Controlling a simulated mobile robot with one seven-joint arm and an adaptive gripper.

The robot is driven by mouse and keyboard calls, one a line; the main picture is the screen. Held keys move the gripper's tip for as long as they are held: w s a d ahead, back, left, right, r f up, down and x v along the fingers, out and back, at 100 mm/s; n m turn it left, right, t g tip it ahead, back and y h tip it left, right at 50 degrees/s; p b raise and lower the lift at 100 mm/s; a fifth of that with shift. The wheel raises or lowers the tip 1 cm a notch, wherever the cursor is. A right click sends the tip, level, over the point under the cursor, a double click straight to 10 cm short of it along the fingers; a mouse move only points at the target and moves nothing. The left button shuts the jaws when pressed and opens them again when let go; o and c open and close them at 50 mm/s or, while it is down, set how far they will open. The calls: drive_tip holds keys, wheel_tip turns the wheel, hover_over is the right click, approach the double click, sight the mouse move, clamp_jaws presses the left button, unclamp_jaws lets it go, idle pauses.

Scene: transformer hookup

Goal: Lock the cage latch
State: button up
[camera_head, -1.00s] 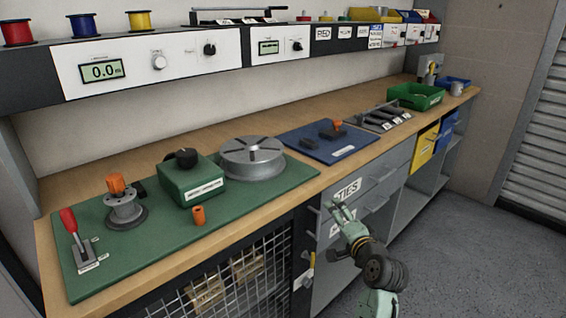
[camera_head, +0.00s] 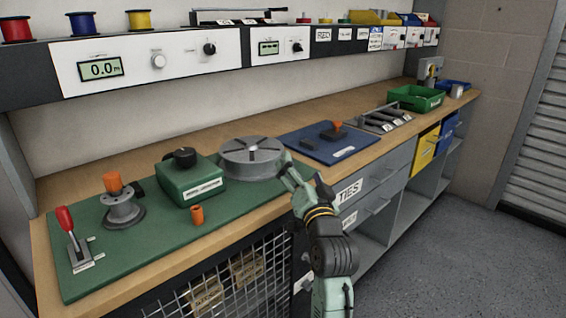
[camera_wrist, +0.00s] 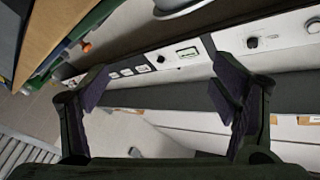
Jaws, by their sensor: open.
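The wire-mesh cage (camera_head: 262,272) is below the front edge of the bench, with several pale blocks behind the mesh. Its latch is hidden behind my arm in the head view. A small white label (camera_head: 303,282) shows on the dark frame at the cage's right edge. My gripper (camera_head: 287,168) is raised at the bench's front edge, beside the grey round turntable in the picture; I cannot tell whether it touches it. In the wrist view my gripper (camera_wrist: 160,92) is open, its two dark fingers wide apart with nothing between them.
The green mat (camera_head: 150,250) holds a red-handled lever (camera_head: 68,228), an orange-topped spool (camera_head: 122,208), a green box (camera_head: 190,181) and the turntable (camera_head: 251,158). Drawers (camera_head: 370,190) are right of my arm. The floor (camera_head: 450,260) at the right is clear.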

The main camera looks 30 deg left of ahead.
drive_tip(key=s+a+r+n+y, duration=0.1)
drive_tip(key=s+a+r, duration=0.2)
drive_tip(key=r, duration=0.1)
drive_tip(key=shift+s+n+y, duration=0.3)
drive_tip(key=shift+y, duration=0.1)
